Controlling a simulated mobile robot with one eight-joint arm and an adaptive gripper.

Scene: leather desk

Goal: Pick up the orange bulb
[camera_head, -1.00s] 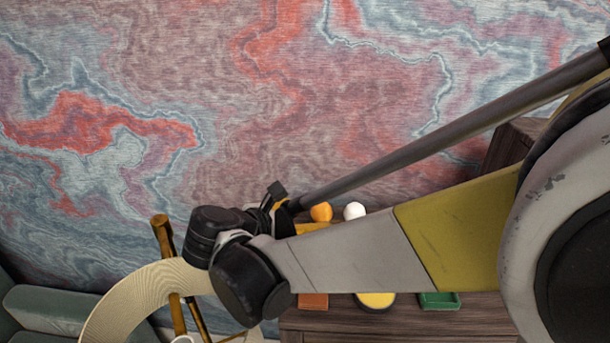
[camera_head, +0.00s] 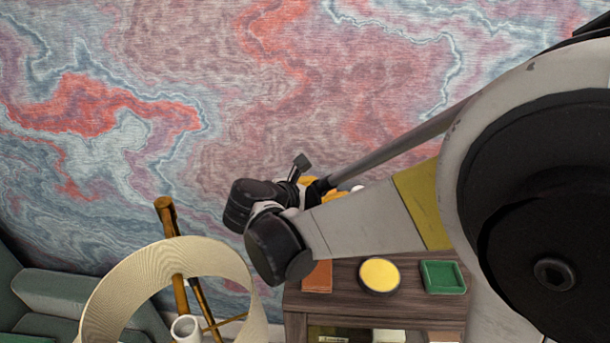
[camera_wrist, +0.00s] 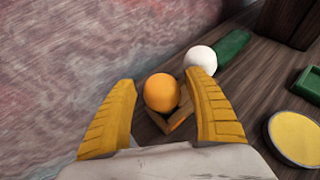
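The orange bulb (camera_wrist: 161,92) shows in the wrist view as a round orange ball, between the two yellow fingers of my gripper (camera_wrist: 162,79) in the picture. The fingers are spread wide, with visible space on the left of the bulb and a narrower gap on the right. Whether the bulb is level with the fingertips or beyond them I cannot tell. An orange-brown angular piece (camera_wrist: 178,121) lies just below the bulb. In the head view my arm covers most of this spot, and I cannot surely pick out the bulb from the yellow-orange parts there.
A white ball (camera_wrist: 200,58) sits close behind the bulb, with a green block (camera_wrist: 232,47) beyond it. A yellow round dish (camera_head: 380,275) and a green tray (camera_head: 443,277) are on the wooden desk (camera_head: 340,300). A lampshade (camera_head: 110,290) stands left, and the patterned wall is behind.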

